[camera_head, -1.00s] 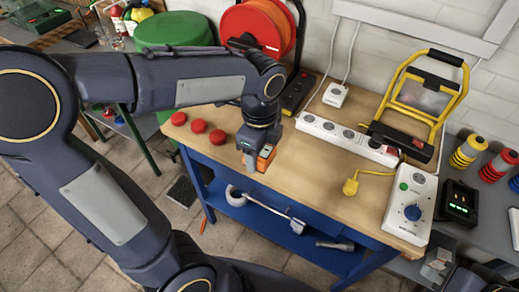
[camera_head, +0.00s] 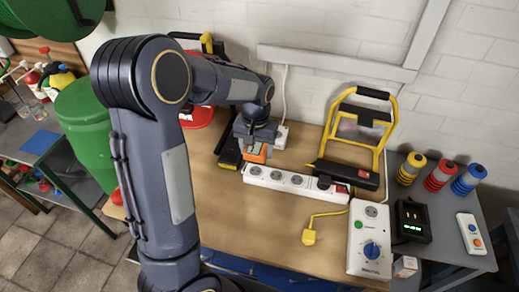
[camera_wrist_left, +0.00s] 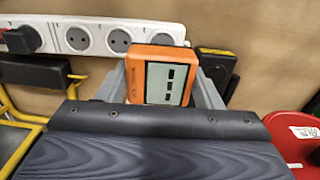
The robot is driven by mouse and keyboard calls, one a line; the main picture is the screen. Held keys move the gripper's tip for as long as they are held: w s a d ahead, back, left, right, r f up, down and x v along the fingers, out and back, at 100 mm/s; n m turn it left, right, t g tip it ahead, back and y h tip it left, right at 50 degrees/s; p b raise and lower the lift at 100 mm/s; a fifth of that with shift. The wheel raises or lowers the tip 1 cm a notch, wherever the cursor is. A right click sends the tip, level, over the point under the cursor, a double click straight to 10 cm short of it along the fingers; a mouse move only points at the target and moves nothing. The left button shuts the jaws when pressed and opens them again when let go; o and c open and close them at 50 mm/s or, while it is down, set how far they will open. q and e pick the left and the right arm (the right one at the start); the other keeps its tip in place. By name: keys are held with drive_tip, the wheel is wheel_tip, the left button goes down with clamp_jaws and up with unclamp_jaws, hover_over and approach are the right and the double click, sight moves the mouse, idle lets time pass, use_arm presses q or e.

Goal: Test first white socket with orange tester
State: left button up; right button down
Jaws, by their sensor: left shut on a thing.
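The orange tester (camera_head: 256,154) is held between the fingers of my left gripper (camera_head: 257,146). In the left wrist view the tester (camera_wrist_left: 160,78) shows a grey display with dark bars, one finger on each side. The white socket strip (camera_head: 296,181) lies on the workbench, with several round sockets in a row. The tester is at the strip's left end, by the first white socket (camera_head: 255,171). In the wrist view its top overlaps the edge of the strip (camera_wrist_left: 98,24) near the end socket (camera_wrist_left: 163,38). I cannot tell whether they touch. My right gripper is out of view.
A black plug (camera_head: 324,183) sits in the strip's right end. A yellow work lamp (camera_head: 357,140) stands behind it. A yellow plug (camera_head: 309,237) and a white control box (camera_head: 370,241) are in front. A red reel (camera_head: 197,116) is left of the gripper.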

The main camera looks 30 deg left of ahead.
sight(256, 171)
use_arm(q)
drive_tip(key=shift+f, duration=0.1)
wheel_tip(256, 171, down, 5)
drive_tip(key=b, duration=0.4)
drive_tip(key=shift+s+f, duration=0.1)
drive_tip(key=shift+f+b, duration=0.2)
drive_tip(key=shift+b, duration=0.15)
idle(2.0)
drive_tip(key=shift+f+b, duration=0.3)
drive_tip(key=shift+f, duration=0.3)
drive_tip(key=o, duration=1)
